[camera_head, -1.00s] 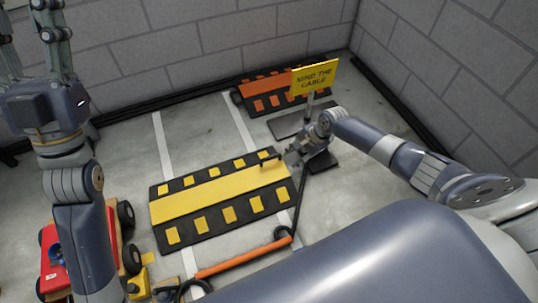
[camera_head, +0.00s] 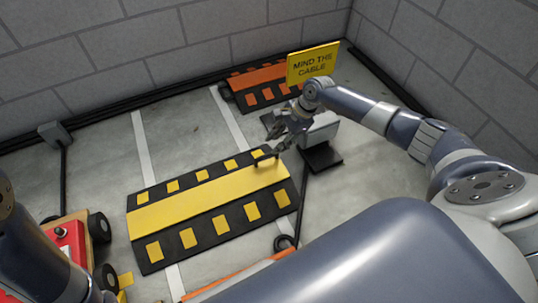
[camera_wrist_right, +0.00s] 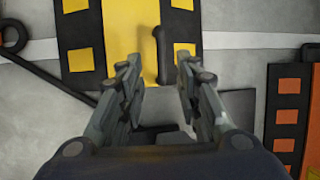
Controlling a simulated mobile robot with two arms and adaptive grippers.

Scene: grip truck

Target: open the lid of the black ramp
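The black ramp (camera_head: 180,239) lies on the floor in the middle of the head view, with yellow patches along both sides. Its yellow lid (camera_head: 205,200) is flat and closed along the middle. A black handle (camera_head: 265,156) stands at the lid's right end; it also shows in the right wrist view (camera_wrist_right: 163,55). My right gripper (camera_head: 282,141) is open beside that end. In the right wrist view its open fingers (camera_wrist_right: 158,68) point at the handle, which appears ahead between the tips, not gripped. My left gripper is out of view.
A yellow "mind the cable" sign (camera_head: 312,65) stands behind my right gripper, near an orange and black ramp (camera_head: 262,88). A red truck (camera_head: 68,238) is at the lower left.

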